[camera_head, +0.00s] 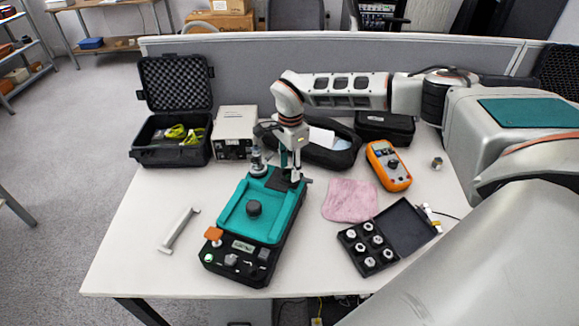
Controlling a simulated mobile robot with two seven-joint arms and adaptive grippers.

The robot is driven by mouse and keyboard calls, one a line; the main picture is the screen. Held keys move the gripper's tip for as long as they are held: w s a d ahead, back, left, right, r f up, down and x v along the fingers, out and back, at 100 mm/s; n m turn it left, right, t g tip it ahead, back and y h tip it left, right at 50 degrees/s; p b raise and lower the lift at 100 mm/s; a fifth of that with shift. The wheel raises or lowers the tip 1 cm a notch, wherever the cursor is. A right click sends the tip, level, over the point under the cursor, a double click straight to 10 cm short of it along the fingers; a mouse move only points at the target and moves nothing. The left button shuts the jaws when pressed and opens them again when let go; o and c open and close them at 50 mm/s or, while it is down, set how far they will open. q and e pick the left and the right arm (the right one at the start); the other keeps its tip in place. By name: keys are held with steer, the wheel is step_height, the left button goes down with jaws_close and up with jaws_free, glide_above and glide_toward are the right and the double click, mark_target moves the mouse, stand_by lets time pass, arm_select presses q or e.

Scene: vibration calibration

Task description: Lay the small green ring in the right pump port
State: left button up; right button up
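A black device (284,240) with a teal tray top (235,222) stands mid-table, with a black round knob (254,208) in the tray. A grey metal fitting (257,162) stands upright at its back left. My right gripper (289,178) points down over the back right corner of the device, close to its top. Its fingers are small and partly hidden, and I cannot tell whether they hold anything. I cannot make out the small green ring, and the right pump port cannot be told apart near the gripper. My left gripper is not in view.
A black case of white-topped parts (343,236), a pink cloth (349,201) and an orange multimeter (390,166) lie right of the device. A white handle-like bar (178,231) lies left. An open black case (160,152) and a beige box (234,124) stand behind.

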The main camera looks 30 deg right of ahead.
step_height(320, 180, up, 12)
steer(key=shift+s, duration=0.15)
stand_by(0.6)
